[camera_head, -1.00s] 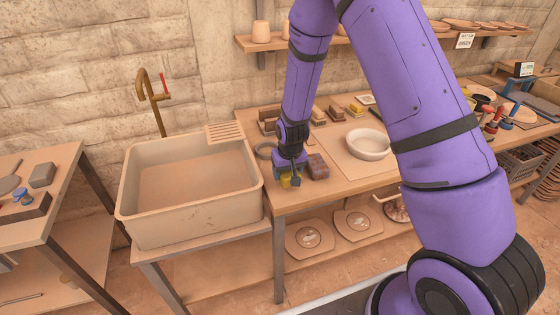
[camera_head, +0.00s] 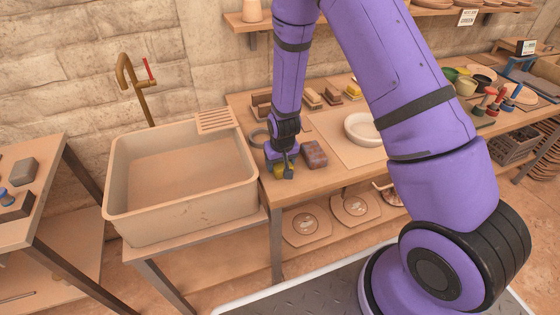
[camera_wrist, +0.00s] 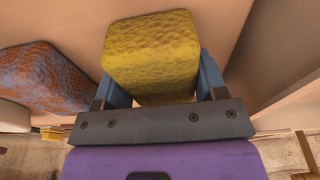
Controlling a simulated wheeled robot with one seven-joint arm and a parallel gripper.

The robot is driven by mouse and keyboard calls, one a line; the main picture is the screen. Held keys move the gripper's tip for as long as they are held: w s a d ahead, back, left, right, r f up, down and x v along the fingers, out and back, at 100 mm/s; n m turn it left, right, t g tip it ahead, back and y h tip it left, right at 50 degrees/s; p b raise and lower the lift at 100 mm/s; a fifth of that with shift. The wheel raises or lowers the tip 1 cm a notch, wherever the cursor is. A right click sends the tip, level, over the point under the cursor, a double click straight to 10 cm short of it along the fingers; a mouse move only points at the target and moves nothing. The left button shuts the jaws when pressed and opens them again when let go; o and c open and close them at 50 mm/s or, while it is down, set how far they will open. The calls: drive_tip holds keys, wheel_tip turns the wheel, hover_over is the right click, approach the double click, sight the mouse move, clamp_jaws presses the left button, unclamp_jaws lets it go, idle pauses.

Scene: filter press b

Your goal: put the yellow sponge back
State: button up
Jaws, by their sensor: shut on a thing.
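The yellow sponge (camera_wrist: 152,55) is between the two blue fingers of my gripper (camera_wrist: 160,85), which is shut on it, in the wrist view. In the head view my gripper (camera_head: 283,167) is low over the table's left end, between the sink and a reddish-brown block. Only a little of the yellow sponge (camera_head: 288,170) shows there, behind the fingers. I cannot tell whether the sponge touches the tabletop.
The reddish-brown block (camera_head: 313,154) stands just right of my gripper; it also shows in the wrist view (camera_wrist: 42,76). The sink (camera_head: 180,212) is to the left. A white bowl (camera_head: 364,130) sits on a board further right. Several small blocks lie behind.

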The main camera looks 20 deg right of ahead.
drive_tip(key=o, duration=1.1)
drive_tip(key=shift+c, duration=0.2)
wheel_tip(320, 180, up, 12)
drive_tip(key=s, duration=0.2)
drive_tip(key=shift+s+r, duration=0.15)
wheel_tip(320, 180, up, 12)
hover_over(283, 164)
drive_tip(key=s+d, duration=0.2)
drive_tip(key=s, duration=0.1)
drive_tip(key=s+d+r+t, duration=0.2)
drive_tip(key=s+r, duration=0.4)
drive_tip(key=r, duration=0.3)
drive_tip(key=s+d+r, duration=0.1)
drive_tip(key=s+r, duration=0.4)
drive_tip(key=s, duration=0.4)
drive_tip(key=s+d+r+t, duration=0.1)
drive_tip(key=s+r, duration=0.4)
drive_tip(key=s, duration=0.3)
drive_tip(key=shift+s+d+r, duration=0.2)
drive_tip(key=shift+s+d, duration=0.2)
